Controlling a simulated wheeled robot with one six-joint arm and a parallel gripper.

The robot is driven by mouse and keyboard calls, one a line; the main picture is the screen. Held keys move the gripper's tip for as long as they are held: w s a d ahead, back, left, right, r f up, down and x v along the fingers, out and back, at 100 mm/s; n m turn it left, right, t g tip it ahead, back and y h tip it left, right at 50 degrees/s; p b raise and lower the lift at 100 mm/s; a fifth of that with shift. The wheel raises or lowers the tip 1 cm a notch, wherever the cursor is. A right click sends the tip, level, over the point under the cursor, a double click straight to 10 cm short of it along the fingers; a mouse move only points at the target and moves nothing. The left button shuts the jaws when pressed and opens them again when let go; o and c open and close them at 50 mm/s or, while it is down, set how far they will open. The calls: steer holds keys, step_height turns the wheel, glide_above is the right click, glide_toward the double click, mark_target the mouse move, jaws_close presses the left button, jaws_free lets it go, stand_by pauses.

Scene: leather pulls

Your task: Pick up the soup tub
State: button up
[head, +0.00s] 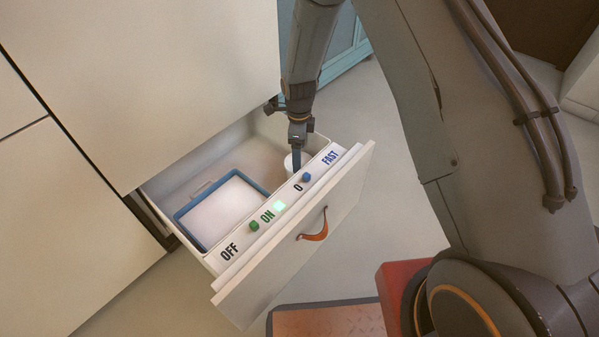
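A white round tub (289,163), which looks like the soup tub, stands inside the open drawer (262,143) near its right end. The drawer's front panel hides its lower part. My gripper (296,168) points down into the drawer right at the tub. A dark finger overlaps the tub in the picture. I cannot tell whether the fingers are around it, touching it or apart, nor how wide they stand.
A blue-rimmed tray (187,208) with a pale inside lies in the drawer's left part. The drawer front (331,205) has a leather pull (314,234), labels and green and blue knobs. Cabinet fronts (150,70) rise behind. A reddish mat (330,320) lies on the floor.

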step_height(320, 180, down, 8)
steer(key=shift+d+f+b, duration=0.1)
steer(key=shift+f+b, duration=0.15)
steer(key=shift+b, duration=0.8)
steer(key=c, duration=1)
steer(key=shift+r, duration=0.1)
steer(key=shift+c, duration=0.5)
steer(key=shift+r, duration=0.1)
